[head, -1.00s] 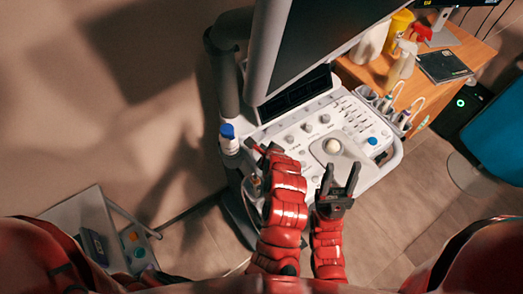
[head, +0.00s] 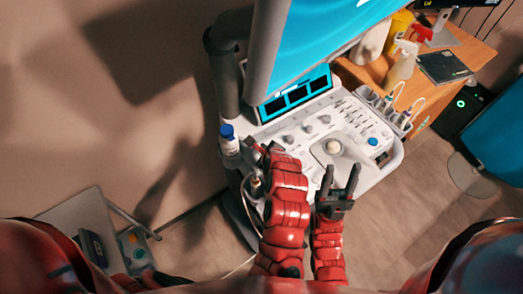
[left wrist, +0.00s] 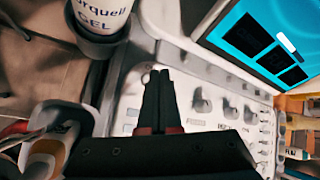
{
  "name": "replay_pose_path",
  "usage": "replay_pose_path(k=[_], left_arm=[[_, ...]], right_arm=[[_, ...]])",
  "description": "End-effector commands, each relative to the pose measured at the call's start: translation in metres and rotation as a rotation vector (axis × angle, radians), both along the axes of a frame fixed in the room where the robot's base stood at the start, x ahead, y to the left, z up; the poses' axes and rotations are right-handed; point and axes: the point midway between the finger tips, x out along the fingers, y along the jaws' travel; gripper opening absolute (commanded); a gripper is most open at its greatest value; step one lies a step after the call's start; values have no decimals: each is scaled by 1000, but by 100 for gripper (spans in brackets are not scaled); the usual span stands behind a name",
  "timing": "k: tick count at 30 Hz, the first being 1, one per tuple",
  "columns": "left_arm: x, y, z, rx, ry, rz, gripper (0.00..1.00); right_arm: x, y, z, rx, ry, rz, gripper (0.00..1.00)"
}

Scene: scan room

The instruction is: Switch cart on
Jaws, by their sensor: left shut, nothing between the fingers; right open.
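The cart is an ultrasound machine with a white control panel (head: 300,140), a large monitor (head: 315,40) and a small touch screen (head: 297,95). Both screens are lit blue. My left gripper (head: 266,153) is at the panel's left edge, partly hidden by its own wrist. In the left wrist view its fingers (left wrist: 158,85) are shut with nothing between them, over the panel's upper left corner near a small round mark. My right gripper (head: 341,178) is open and empty over the panel's front edge, right of my left arm.
A gel bottle (head: 228,140) with a blue cap stands in a holder at the panel's left side, close to my left gripper. Probes (head: 395,98) sit at the right side. A wooden desk (head: 455,60) with spray bottles is behind right. A grey cart stands lower left.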

Motion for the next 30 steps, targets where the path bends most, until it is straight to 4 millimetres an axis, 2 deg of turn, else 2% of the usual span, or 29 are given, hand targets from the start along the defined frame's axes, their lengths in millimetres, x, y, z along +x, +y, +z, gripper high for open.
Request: replay_pose_path(k=[14,24,30], left_arm=[[0,0,9,0,-1,1,0],[0,1,43,-2,-1,3,0],[0,1,55,0,0,2,0]], right_arm=[[0,0,2,0,0,0,50],[0,0,13,0,0,0,50],[0,0,16,0,0,0,50]])
